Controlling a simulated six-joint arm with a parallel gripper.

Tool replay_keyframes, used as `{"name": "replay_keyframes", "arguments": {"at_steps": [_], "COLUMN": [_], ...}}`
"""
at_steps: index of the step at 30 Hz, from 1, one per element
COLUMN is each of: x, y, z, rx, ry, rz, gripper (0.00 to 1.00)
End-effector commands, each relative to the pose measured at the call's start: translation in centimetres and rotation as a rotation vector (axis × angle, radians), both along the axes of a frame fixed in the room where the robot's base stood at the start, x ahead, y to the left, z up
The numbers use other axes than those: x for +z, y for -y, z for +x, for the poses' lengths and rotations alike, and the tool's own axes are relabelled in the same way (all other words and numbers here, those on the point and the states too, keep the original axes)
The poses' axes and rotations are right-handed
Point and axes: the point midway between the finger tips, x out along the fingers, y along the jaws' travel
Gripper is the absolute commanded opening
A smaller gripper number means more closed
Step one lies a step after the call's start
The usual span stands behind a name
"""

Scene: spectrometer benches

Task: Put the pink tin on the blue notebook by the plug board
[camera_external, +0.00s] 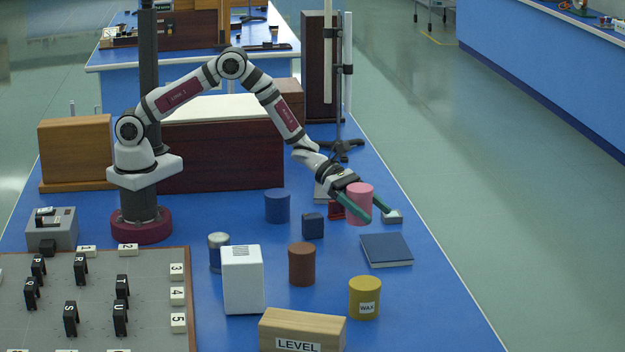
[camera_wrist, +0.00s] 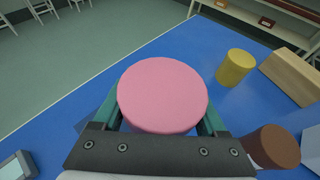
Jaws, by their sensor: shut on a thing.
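The pink tin (camera_external: 359,203) is held between the green fingers of my gripper (camera_external: 362,207), above the bench. In the wrist view the pink tin (camera_wrist: 162,95) fills the middle, its round top facing the camera, with a finger of my gripper (camera_wrist: 162,118) on each side. The dark blue notebook (camera_external: 386,249) lies flat on the blue bench, a little right of and nearer the camera than the tin. In the wrist view the notebook is mostly hidden behind the tin and gripper. The plug board (camera_external: 95,300) is at the front left, with black lettered plugs and numbered white tags.
A yellow WAX tin (camera_external: 364,298), a brown tin (camera_external: 301,264), a white box (camera_external: 242,280) and a wooden LEVEL block (camera_external: 302,332) stand toward the front. A blue tin (camera_external: 277,206) and small dark blue block (camera_external: 312,225) are left of my gripper. The bench right of the notebook is clear.

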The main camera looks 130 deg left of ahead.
Motion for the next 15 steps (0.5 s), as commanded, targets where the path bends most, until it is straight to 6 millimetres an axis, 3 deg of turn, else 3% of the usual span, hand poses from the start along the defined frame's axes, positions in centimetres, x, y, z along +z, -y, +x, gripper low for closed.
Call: {"name": "replay_keyframes", "arguments": {"at_steps": [3,6,15], "x": [-2.1,-3.0,-7.3], "y": [-3.3,-4.9,-5.4], "z": [0.2,0.4,0.4], "rx": [0.002,-0.001,-0.003], "ry": [-0.001,0.000,-0.001], "rz": [0.001,0.001,0.000], "gripper": [0.02,0.02,0.02]}}
